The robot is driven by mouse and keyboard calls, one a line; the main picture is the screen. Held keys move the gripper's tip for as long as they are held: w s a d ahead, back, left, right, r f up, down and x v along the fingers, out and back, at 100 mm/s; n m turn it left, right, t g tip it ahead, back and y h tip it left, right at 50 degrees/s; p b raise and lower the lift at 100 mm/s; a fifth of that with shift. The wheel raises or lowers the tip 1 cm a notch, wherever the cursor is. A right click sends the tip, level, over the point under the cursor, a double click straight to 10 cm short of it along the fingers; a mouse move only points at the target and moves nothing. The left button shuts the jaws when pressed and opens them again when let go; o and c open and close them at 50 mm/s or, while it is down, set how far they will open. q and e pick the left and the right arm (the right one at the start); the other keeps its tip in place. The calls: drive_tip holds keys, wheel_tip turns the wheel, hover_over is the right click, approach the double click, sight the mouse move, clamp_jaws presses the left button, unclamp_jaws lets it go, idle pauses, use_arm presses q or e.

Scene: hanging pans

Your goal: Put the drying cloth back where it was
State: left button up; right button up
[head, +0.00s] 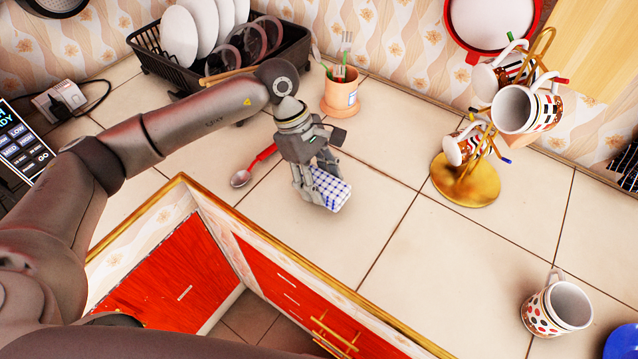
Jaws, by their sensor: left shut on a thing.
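The drying cloth (331,187) is a folded blue-and-white checked cloth. I cannot tell whether the cloth touches the counter. My right gripper is not in view.
A red-handled spoon (255,164) lies just left of the gripper. A utensil pot (341,92) and a black dish rack (158,62) stand behind. A gold mug tree (465,185) stands to the right. A spotted mug (556,306) sits at lower right. The middle counter is clear.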

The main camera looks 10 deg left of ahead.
use_arm(q)
drive_tip(key=shift+w+a+f, duration=0.2)
drive_tip(key=shift+f, duration=0.2)
wheel_tip(320, 180, down, 2)
drive_tip(key=shift+f+p, duration=0.25)
drive_tip(key=shift+p, duration=0.15)
drive_tip(key=shift+f, duration=0.25)
drive_tip(key=shift+f, duration=0.1)
drive_tip(key=shift+f+b, duration=0.1)
drive_tip(key=shift+b, duration=0.2)
drive_tip(key=o, duration=0.9)
